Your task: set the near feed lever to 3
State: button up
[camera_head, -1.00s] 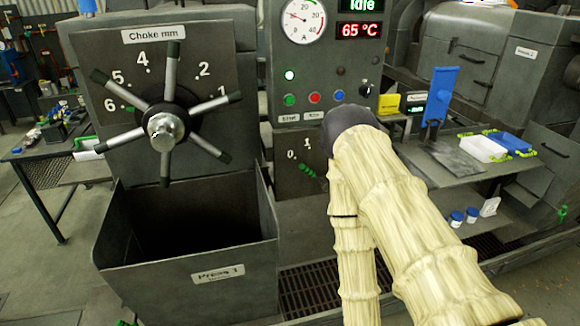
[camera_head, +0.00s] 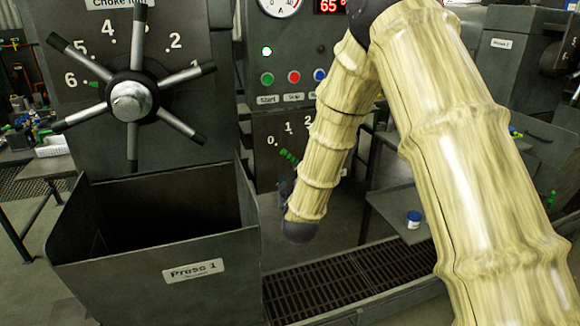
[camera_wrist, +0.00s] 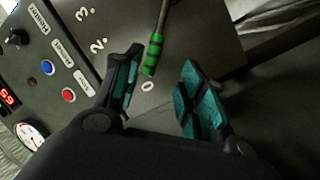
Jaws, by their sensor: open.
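The near feed lever has a green ribbed handle (camera_head: 288,156) on the lower panel of the press, beside the marks 0, 1 and 2. In the wrist view its green handle (camera_wrist: 153,54) is on a thin metal rod, with its end close to the 0 mark (camera_wrist: 147,86). The 2 and 3 marks show left of the fingers; the 1 is not visible there. My gripper (camera_wrist: 160,68) is open, its teal-padded fingers on either side of the handle's end. I see no clear contact. In the head view my arm hides most of the gripper.
The choke wheel (camera_head: 132,101) with long spokes and the open Press 1 bin (camera_head: 160,285) are left of the lever. Green, red and blue buttons (camera_head: 293,77) sit above it. A floor grating (camera_head: 320,290) lies below, and a shelf with a blue-lidded jar (camera_head: 414,219) is right.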

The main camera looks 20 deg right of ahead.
aim_at(290, 159)
jog(key=x, duration=0.3)
jog(key=r+p+x, duration=0.1)
jog(key=x, duration=0.7)
jog(key=shift+w+r+p, duration=0.15)
jog(key=shift+r+p, duration=0.05)
jog(key=shift+p, duration=0.15)
jog(key=shift+c, duration=0.5)
grip_shut()
